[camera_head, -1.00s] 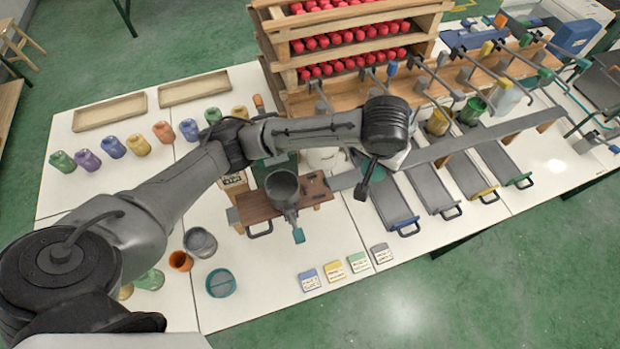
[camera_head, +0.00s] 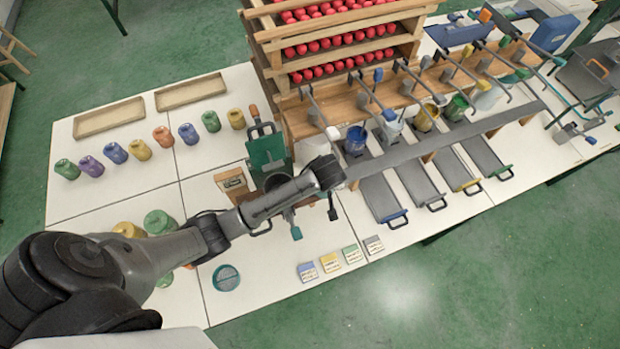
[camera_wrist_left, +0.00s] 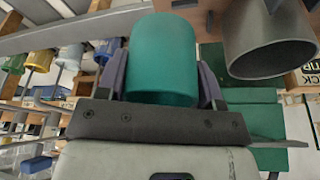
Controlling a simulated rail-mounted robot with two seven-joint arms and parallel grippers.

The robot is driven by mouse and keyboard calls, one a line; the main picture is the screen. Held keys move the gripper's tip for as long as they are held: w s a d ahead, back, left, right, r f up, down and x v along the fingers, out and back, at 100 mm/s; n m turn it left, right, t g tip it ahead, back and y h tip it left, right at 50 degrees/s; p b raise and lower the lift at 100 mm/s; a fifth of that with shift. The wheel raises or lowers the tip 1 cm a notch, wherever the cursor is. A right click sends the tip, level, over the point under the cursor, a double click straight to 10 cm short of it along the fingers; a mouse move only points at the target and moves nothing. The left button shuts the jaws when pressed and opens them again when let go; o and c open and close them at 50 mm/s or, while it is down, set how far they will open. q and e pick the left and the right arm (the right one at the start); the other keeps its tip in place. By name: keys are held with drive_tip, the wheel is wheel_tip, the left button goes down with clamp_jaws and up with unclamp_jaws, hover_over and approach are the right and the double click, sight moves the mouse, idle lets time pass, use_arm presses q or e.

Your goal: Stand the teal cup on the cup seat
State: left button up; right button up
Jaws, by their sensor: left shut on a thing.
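The teal cup (camera_wrist_left: 163,60) fills the middle of the left wrist view. My left gripper (camera_wrist_left: 162,82) is shut on it, with one finger on each side. In the head view my left gripper (camera_head: 331,203) is at the front of the green-backed station (camera_head: 267,155), and my wrist and forearm hide the cup there. A grey open-mouthed funnel (camera_wrist_left: 268,42) is just right of the cup in the left wrist view. The cup seat cannot be made out clearly; my arm covers much of the station's front. My right gripper is not in view.
A round teal dish (camera_head: 226,278) lies on the white table below my arm. Grey drawer-like trays (camera_head: 382,200) run to the right, with coloured cups behind them. Small label cards (camera_head: 330,263) lie near the front edge. Several coloured jars (camera_head: 140,150) stand at the left.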

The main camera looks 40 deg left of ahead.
use_arm(q)
drive_tip(key=a+f, duration=0.1)
drive_tip(key=a, duration=0.1)
drive_tip(key=a+f, duration=0.1)
drive_tip(key=a, duration=0.1)
drive_tip(key=w+a+f, duration=0.1)
drive_tip(key=a+f, duration=0.1)
drive_tip(key=shift+a, duration=0.3)
drive_tip(key=shift+f+p, duration=0.35)
drive_tip(key=shift+f, duration=1.7)
drive_tip(key=shift+f, duration=0.2)
drive_tip(key=o, duration=0.6)
drive_tip(key=shift+o, duration=0.2)
